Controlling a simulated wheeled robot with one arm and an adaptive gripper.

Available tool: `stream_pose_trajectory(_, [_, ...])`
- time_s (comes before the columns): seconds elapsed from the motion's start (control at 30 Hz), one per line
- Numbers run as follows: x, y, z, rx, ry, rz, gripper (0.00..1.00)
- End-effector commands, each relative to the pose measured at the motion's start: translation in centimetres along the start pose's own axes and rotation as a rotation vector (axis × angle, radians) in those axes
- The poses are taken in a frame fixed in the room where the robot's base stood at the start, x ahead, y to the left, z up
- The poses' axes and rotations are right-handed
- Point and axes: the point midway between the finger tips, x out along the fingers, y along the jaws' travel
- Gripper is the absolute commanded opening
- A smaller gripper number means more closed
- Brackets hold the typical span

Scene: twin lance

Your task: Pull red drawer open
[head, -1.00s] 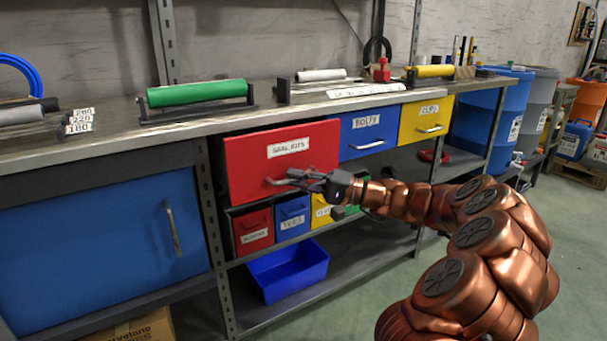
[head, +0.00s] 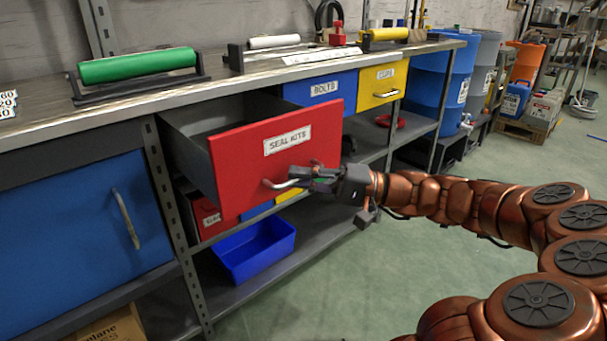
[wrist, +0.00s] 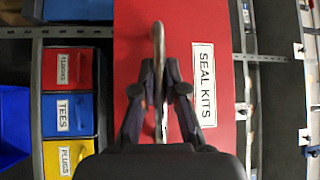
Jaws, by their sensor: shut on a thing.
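The red drawer (head: 240,162), labelled SEAL KITS, stands well out from the workbench in the head view. Its grey interior shows behind the red front. Its metal handle (head: 283,185) is low on the front. My gripper (head: 305,180) is at the handle, shut on it. In the wrist view the red front (wrist: 140,25) fills the middle, and both fingers of my gripper (wrist: 167,85) close on the metal handle (wrist: 158,42). What lies inside the drawer cannot be seen.
The blue BOLTS drawer (head: 318,90) and yellow drawer (head: 383,82) sit to the right, shut. A blue bin (head: 250,250) lies on the lower shelf. A blue cabinet door (head: 75,245) is at left. The green floor (head: 400,280) in front is clear apart from my arm.

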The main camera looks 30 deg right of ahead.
Motion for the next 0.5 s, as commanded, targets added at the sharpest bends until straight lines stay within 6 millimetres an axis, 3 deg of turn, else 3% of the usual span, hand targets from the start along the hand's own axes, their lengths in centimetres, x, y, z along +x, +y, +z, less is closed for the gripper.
stream_pose_trajectory(0.2, [-0.06,0.06,-0.04,0.0,0.002,0.001,0.0])
stream_pose_trajectory(0.23, [-0.06,0.06,-0.05,0.0,0.002,0.001,0.13])
stream_pose_trajectory(0.5, [-0.06,0.03,-0.05,0.0,0.002,0.0,0.37])
